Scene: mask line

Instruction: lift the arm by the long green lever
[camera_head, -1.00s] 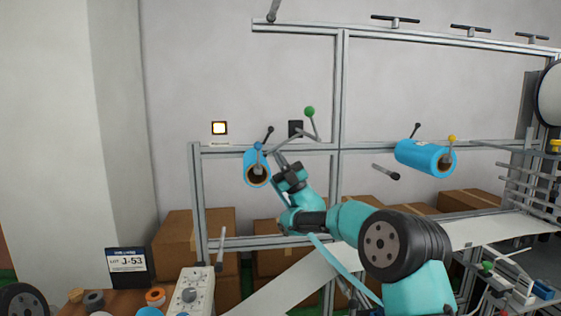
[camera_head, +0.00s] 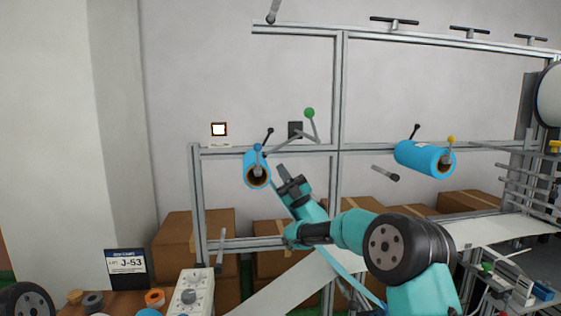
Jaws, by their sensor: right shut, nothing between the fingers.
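The long green lever is a thin grey rod with a green ball (camera_head: 309,113) on top, standing up at the frame's middle rail. A grey arm (camera_head: 291,143) slants from the lever's foot down left towards the blue roll (camera_head: 257,170). My right gripper (camera_head: 281,170) is shut and empty, just right of the blue roll and below the slanting arm. It is well below the green ball and apart from the lever. Whether the gripper touches the slanting arm I cannot tell. Of my left arm, only a dark wheel-like joint (camera_head: 24,301) shows at the bottom left.
A second blue roll (camera_head: 420,157) with a yellow-knobbed lever hangs on the right. Black-knobbed levers stand near both rolls. Cardboard boxes (camera_head: 187,236) lie behind the frame. A control box (camera_head: 191,291) and a lot sign (camera_head: 127,268) stand at lower left. The wall area above the rail is open.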

